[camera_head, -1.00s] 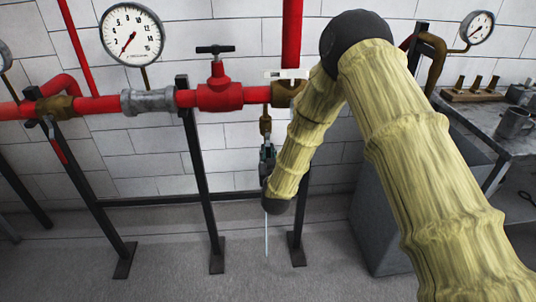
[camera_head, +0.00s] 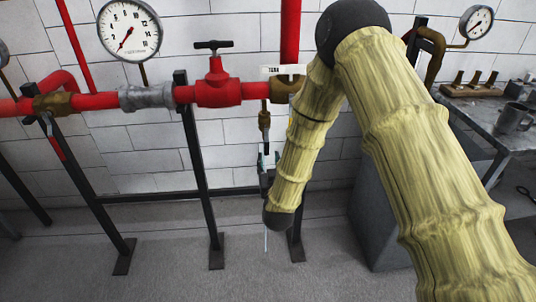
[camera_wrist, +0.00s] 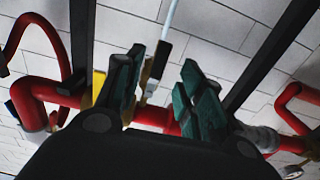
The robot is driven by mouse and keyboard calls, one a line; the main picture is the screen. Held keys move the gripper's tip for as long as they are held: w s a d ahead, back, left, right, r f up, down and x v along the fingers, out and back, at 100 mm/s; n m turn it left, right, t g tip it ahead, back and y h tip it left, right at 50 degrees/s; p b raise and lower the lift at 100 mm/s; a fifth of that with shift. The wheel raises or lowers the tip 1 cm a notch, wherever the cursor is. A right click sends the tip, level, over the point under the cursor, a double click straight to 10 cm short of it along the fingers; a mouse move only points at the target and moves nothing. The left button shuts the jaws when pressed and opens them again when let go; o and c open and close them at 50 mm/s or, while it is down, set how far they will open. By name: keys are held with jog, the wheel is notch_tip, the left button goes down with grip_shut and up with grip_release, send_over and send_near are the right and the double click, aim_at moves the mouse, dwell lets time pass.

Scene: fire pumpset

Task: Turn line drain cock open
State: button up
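The line drain cock (camera_head: 264,120) is a small brass fitting hanging below the red pipe, under a white label. In the wrist view, a brass part (camera_wrist: 147,77) and a black lever-like piece (camera_wrist: 157,58) show between my fingers. A thin pale tube or stream (camera_wrist: 170,18) runs from that piece. Contact cannot be told.
A red valve (camera_head: 218,88) with a black T-handle stands left of the cock. Black support posts (camera_head: 199,170) and a low crossbar hold the pipe. A gauge (camera_head: 129,30) is at upper left. A grey bench (camera_head: 480,118) with a mug is at right.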

jog(key=shift+s+d, duration=0.1)
jog(key=shift+s, duration=2.4)
jog(key=s+d+f+g+p, duration=0.2)
jog(key=s+d+f+g, duration=0.25)
jog(key=s+f, duration=0.55)
jog(key=s+d+f+g+p, duration=0.1)
jog(key=s+d+f+g, duration=0.35)
jog(key=s+f, duration=0.55)
jog(key=s+d+f+g, duration=0.1)
jog(key=s+d+g, duration=0.1)
jog(key=s, duration=0.6)
jog(key=s+d+f+g+p, duration=0.1)
jog(key=s+g, duration=0.3)
jog(key=s, duration=0.4)
jog(key=s+d+f+g+p, duration=0.1)
jog(key=s+d+f+g, duration=0.1)
jog(key=s, duration=0.6)
jog(key=shift+s+d+f+m+g, duration=0.25)
jog(key=shift+s+d+m+g, duration=0.2)
jog(key=shift+d, duration=0.35)
